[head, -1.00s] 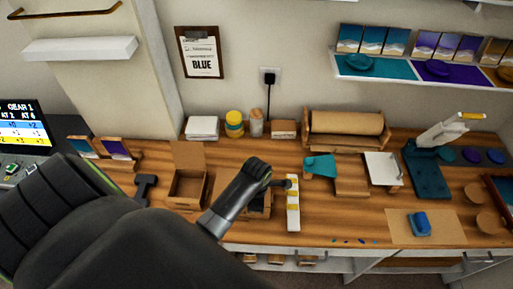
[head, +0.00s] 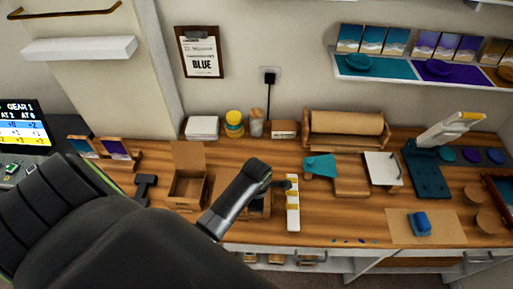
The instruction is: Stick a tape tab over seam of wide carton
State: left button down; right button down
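A white strip with yellow tape tabs (head: 293,215) lies on the wooden bench near its front edge. My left gripper (head: 284,184) is at the left side of the strip, near its upper part. Its fingers are too small and dark to tell whether they are open or shut, or whether they hold a tab. A brown carton (head: 262,211) is mostly hidden behind my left arm, left of the strip. An open carton (head: 187,188) with a raised lid flap stands further left. I cannot tell which one is the wide carton. My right gripper is not in view.
A dark tape tool (head: 146,188) lies left of the open carton. A paper roll (head: 345,124) stands at the back. A blue block (head: 421,223) rests on a brown sheet (head: 450,228) at right. Bench space right of the strip is fairly clear.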

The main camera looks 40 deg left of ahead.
pick_arm(q)
jog(key=shift+f, duration=0.1)
dwell(0.3)
jog(key=c, duration=1.6)
grip_release()
jog(key=shift+r, duration=4)
